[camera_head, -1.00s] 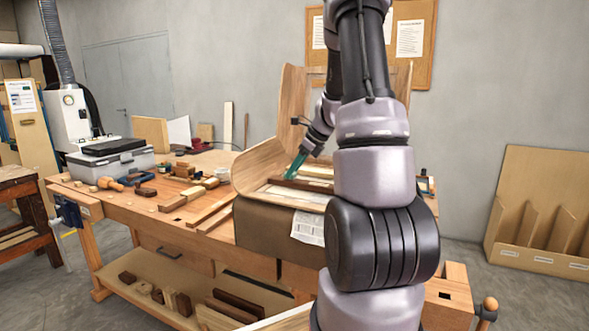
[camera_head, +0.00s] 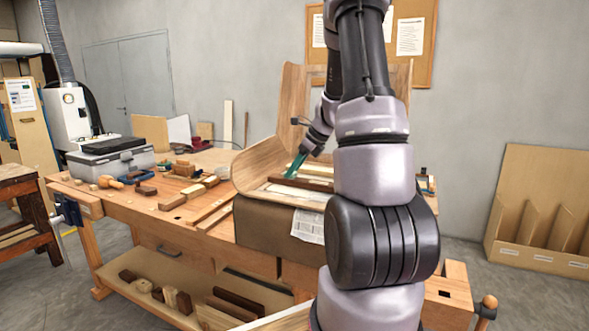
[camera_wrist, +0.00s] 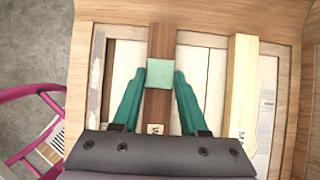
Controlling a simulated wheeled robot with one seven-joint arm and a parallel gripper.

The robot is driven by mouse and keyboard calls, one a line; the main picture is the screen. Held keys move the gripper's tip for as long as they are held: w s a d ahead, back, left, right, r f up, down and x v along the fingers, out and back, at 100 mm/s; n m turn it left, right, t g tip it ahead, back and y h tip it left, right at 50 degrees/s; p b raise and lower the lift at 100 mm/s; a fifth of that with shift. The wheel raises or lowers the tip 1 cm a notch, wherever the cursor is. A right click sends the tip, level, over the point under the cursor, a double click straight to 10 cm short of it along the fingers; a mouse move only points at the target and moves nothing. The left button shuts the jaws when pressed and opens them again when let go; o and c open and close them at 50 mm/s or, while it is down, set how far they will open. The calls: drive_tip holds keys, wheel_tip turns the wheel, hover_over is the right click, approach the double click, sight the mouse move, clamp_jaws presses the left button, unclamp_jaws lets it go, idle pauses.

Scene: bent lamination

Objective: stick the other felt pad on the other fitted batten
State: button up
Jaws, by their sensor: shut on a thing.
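A square pale green felt pad (camera_wrist: 160,73) sits between the teal fingertips of my gripper (camera_wrist: 161,75) in the wrist view. My gripper is shut on it. The pad lies over a dark brown batten (camera_wrist: 159,42), and I cannot tell whether it touches the wood. A pale batten (camera_wrist: 242,82) with lettering at its near end runs parallel on the right; no pad shows on its visible part. In the head view my gripper (camera_head: 294,164) reaches down into the bent wooden shell (camera_head: 262,163), just above the dark batten (camera_head: 302,184). The pad is too small to make out there.
The shell stands on a brown form (camera_head: 262,225) on the workbench (camera_head: 150,206). Loose blocks and tools lie on the bench's left, beside a grey toolbox (camera_head: 112,162). The shell's raised side walls stand close around my gripper. My arm hides the bench's right part.

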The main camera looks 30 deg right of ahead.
drive_tip(key=shift+f, duration=0.15)
drive_tip(key=o, duration=1)
drive_tip(key=shift+o, duration=0.2)
drive_tip(key=shift+r, duration=3.5)
